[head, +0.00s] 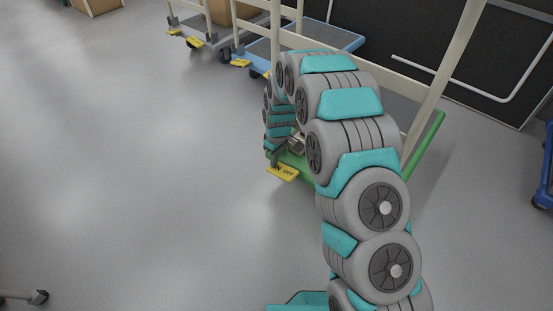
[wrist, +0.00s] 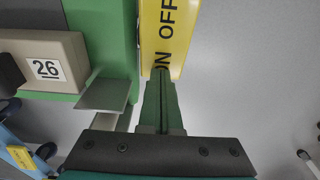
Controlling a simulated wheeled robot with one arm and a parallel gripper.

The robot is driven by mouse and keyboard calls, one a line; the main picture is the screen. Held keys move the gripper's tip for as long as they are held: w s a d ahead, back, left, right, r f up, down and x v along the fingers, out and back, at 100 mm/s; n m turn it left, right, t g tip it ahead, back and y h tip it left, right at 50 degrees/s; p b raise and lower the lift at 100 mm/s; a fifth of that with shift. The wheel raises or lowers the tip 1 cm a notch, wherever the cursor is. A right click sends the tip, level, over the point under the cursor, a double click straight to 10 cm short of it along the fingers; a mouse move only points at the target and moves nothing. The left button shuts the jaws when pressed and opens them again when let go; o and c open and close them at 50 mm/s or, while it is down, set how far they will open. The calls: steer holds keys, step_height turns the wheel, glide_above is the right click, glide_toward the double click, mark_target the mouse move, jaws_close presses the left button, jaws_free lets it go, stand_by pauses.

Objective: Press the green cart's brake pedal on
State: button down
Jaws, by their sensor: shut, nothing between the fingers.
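The green cart (head: 428,142) stands right of centre in the head view, partly hidden behind my arm. Its yellow brake pedal (head: 283,173) sticks out at the near left corner. In the wrist view the pedal (wrist: 172,30) lies beside the cart's green edge (wrist: 108,28) and carries the words ON and OFF. My gripper (wrist: 158,74) is shut and empty, its fingertips over the ON end of the pedal. I cannot tell whether they touch it.
A blue cart (head: 335,37) and a grey cart (head: 205,33) stand behind, each with a yellow pedal. A beige block marked 26 (wrist: 46,69) and a grey bracket (wrist: 104,95) are close to my fingers.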

mark_target(276, 167)
stand_by(0.3)
step_height(276, 167, up, 8)
steer(key=shift+s+d+f, duration=0.15)
steer(key=shift+s+d, duration=0.05)
steer(key=shift+d, duration=0.1)
steer(key=shift+p, duration=0.3)
